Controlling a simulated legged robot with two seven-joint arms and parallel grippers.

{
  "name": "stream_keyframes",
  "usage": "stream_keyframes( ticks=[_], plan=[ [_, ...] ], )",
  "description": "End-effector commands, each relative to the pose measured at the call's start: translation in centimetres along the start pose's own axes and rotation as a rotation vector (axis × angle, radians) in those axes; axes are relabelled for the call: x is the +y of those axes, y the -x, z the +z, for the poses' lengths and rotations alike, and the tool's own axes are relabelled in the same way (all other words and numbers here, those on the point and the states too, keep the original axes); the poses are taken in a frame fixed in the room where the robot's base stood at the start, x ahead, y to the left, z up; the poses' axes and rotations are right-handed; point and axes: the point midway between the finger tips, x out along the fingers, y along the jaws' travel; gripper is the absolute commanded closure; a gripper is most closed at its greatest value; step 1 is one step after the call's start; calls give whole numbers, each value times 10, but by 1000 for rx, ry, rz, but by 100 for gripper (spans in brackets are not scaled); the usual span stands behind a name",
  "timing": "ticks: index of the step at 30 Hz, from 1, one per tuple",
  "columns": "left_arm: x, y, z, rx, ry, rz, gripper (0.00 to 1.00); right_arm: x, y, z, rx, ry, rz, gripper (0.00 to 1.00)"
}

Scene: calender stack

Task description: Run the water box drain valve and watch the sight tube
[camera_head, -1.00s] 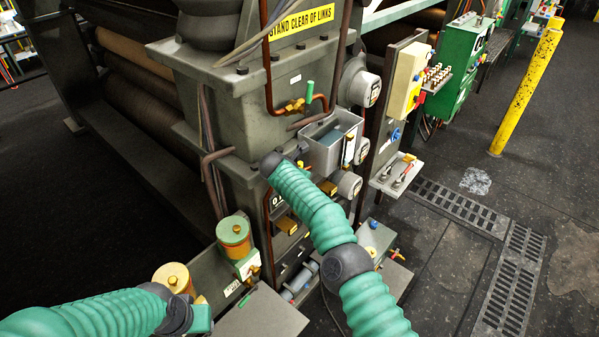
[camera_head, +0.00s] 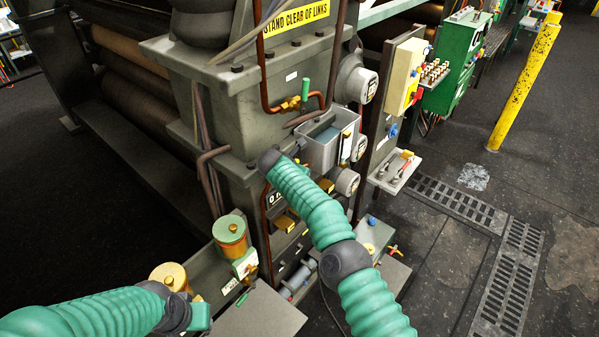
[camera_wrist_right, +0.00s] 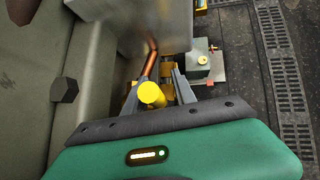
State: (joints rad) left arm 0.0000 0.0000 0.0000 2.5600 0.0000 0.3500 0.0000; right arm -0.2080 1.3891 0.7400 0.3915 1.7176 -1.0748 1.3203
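The water box (camera_head: 318,150) is an open grey box with water in it, on the side of the machine's grey column. The pale upright sight tube (camera_head: 346,147) is at its right end. In the right wrist view, a yellow valve handle (camera_wrist_right: 152,95) sits between the dark fingers of my right gripper (camera_wrist_right: 157,92), with a copper pipe (camera_wrist_right: 149,64) beyond it. The fingers stand apart, with a gap at the right finger.
A copper pipe with a green-handled valve (camera_head: 305,92) runs above the box. Round gauges (camera_head: 362,85) and a yellow control box (camera_head: 407,75) are to the right. Green and yellow pots (camera_head: 231,238) stand near my left gripper. Floor grates (camera_head: 458,197) and a yellow post (camera_head: 525,85) are at right.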

Motion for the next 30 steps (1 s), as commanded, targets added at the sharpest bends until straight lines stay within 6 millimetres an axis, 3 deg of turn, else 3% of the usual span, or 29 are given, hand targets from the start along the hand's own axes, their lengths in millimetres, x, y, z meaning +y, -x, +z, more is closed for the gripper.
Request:
stream_keyframes(
  ticks=[8, 17, 23, 30],
  plan=[
    [0, -9, 2, 0, 0, 0, 64, 2, -2, -6, -9, 9, 2, 64],
    [0, -80, 19, 0, 0, 0, 64, 2, -2, -15, -206, 50, -10, 64],
    [0, -124, 29, 0, 0, 0, 64, 5, 7, -20, -445, 104, -26, 64],
    [0, -109, 26, 0, 0, 0, 64, 8, 24, -16, -751, 169, -52, 64]
  ],
)
